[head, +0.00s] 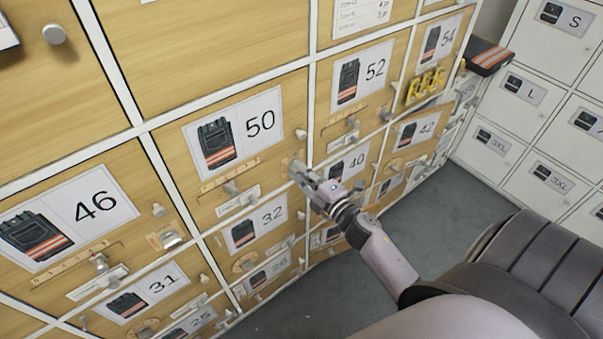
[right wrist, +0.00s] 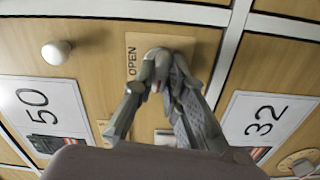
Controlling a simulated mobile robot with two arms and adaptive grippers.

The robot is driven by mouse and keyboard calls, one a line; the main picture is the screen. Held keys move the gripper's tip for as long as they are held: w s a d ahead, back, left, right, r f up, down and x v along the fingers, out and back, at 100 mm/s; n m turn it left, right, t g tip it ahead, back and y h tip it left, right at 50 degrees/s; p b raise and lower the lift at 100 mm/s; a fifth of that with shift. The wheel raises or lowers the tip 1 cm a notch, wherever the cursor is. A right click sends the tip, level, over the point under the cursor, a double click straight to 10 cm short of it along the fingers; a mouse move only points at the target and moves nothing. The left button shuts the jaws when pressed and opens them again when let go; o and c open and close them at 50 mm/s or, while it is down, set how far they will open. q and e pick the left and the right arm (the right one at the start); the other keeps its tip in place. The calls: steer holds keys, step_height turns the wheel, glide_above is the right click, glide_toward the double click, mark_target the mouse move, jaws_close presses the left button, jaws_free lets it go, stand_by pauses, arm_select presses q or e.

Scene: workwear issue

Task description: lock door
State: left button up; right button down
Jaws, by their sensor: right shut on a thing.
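The wooden locker door 50 (head: 185,140) is in the middle of the head view, flush with its white frame. Its round pull knob (head: 301,134) is near the right edge and shows in the right wrist view (right wrist: 56,52). My right gripper (head: 298,170) is at the door's lower right corner. In the right wrist view its fingers (right wrist: 162,65) are shut on a small lock turn piece over a plate marked OPEN (right wrist: 133,60). The fingers hide most of the turn piece, so its angle cannot be told. My left gripper is out of view.
Other numbered doors surround it: 46 (head: 70,215) at the left, 32 (head: 262,225) below and 52 (head: 365,75) at the right. Yellow tags (head: 426,85) hang near door 54. White lockers (head: 530,100) stand at the right. Grey floor (head: 415,190) lies clear between.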

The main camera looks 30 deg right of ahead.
steer(key=shift+n, duration=0.8)
steer(key=c, duration=1.6)
jaws_free()
steer(key=s, duration=1.2)
steer(key=shift+d, duration=0.45)
